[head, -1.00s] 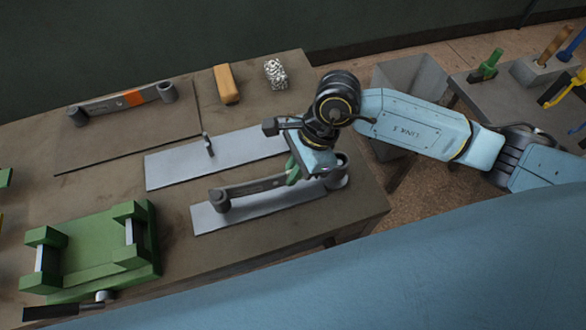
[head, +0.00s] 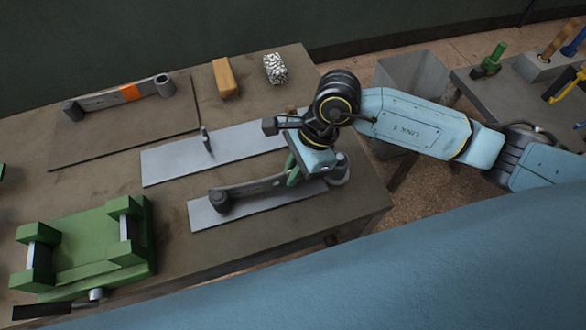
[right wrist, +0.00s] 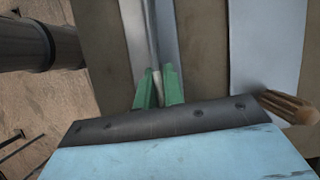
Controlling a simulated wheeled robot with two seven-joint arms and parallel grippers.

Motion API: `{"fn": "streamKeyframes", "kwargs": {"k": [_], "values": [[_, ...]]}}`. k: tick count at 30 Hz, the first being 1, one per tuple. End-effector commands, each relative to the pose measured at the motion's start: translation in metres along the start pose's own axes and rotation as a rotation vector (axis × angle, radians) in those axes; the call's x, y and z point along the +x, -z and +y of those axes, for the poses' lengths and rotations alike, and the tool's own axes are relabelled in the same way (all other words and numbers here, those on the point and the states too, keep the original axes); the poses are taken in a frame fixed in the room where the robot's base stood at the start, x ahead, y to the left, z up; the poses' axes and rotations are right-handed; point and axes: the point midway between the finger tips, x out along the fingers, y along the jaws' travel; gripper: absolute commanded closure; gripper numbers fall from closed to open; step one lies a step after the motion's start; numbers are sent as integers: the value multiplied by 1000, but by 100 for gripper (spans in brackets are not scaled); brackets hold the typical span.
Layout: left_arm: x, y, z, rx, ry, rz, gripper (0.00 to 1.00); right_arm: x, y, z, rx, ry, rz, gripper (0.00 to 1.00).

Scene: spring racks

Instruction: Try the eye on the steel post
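A dark grey leaf spring (head: 250,188) with a round eye at each end is over the front steel plate (head: 208,216). My right gripper (head: 293,176) is shut on its bar near the right-hand eye (head: 340,169). In the right wrist view the green fingertips (right wrist: 158,90) stand on both sides of the thin bar (right wrist: 153,45). Any gap between spring and plate is too small to judge. A short upright steel post (head: 206,141) stands on the middle steel plate (head: 170,164), clear of the spring. My left gripper is out of view.
A second spring with an orange band (head: 103,99) lies at the back left. A green fixture (head: 85,250) stands at the front left. A wooden block (head: 224,78) and a speckled block (head: 275,68) sit at the back. A wooden handle (right wrist: 288,106) lies near the gripper.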

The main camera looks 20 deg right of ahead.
Motion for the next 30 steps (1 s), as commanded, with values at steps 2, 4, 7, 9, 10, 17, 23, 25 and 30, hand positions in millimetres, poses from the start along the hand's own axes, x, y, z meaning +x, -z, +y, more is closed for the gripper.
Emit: {"fn": "streamKeyframes", "kwargs": {"k": [2,4,7,9,10,17,23,25,30], "values": [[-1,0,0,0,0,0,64,-1,-1,0,-1,1,-1,79],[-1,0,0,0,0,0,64,-1,0,0,0,0,0,70],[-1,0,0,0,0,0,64,0,0,0,0,-1,1,68],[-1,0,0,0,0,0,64,0,0,0,0,-1,1,68],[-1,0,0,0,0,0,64,0,0,0,0,-1,1,68],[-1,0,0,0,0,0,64,-11,2,0,1,-1,5,68],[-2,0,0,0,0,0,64,-51,1,-1,0,3,4,68],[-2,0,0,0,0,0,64,-68,1,-1,-1,4,4,68],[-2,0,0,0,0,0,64,-104,1,-1,0,3,3,68]]}}
